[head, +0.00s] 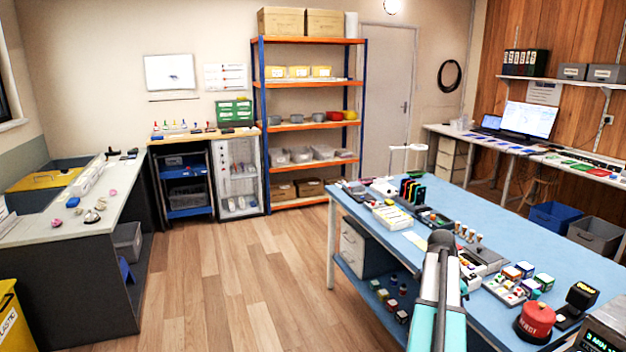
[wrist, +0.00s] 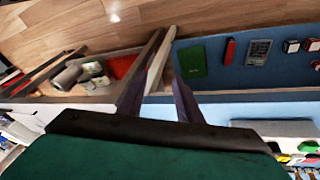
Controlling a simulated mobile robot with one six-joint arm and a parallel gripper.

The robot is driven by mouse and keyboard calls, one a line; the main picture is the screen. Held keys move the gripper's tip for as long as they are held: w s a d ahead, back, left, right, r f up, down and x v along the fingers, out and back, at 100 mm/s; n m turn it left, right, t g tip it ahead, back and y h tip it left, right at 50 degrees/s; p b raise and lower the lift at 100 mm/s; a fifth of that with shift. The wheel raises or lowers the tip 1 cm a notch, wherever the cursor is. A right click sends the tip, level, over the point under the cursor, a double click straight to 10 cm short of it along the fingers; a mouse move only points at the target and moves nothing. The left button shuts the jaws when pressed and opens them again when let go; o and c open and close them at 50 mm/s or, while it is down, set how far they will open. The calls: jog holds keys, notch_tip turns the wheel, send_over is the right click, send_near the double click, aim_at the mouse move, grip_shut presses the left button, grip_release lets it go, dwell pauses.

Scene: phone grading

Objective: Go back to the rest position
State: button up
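My gripper (wrist: 160,82) shows in the wrist view with two dark fingers standing apart and nothing held between them. Its dark palm and green body fill the lower part of that view. Beyond the fingers are a blue surface, a green card (wrist: 193,61) and a small red item (wrist: 229,51). In the head view my teal and grey arm rises at the bottom centre, in front of the blue-topped table (head: 545,238). My gripper cannot be made out in the head view.
The blue-topped table holds devices, small cubes and a red button (head: 535,320) to the right of my arm. Orange-and-blue shelves (head: 310,84) stand at the back. A white counter (head: 45,232) is at left. The wooden floor (head: 225,270) between is clear.

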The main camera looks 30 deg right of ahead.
jog(key=w+a+f+n+g, duration=0.1)
jog(key=w+a+f+n, duration=0.25)
jog(key=a+f, duration=0.6)
jog(key=w+a+f+n, duration=0.2)
jog(key=w+a+f, duration=0.2)
jog(key=a+f, duration=0.55)
jog(key=w+a+f+n+g, duration=0.1)
jog(key=w+a+f+n, duration=0.4)
jog(key=a, duration=0.8)
jog(key=s+a+f+n+y, duration=0.1)
jog(key=s+a+f+n, duration=0.6)
jog(key=a, duration=0.6)
jog(key=s+a+f+n, duration=0.7)
jog(key=s+a+f, duration=0.3)
jog(key=a, duration=0.3)
jog(key=shift+s+f+y, duration=0.25)
jog(key=shift+s+y, duration=0.15)
jog(key=shift+s, duration=0.4)
jog(key=shift+d, duration=0.1)
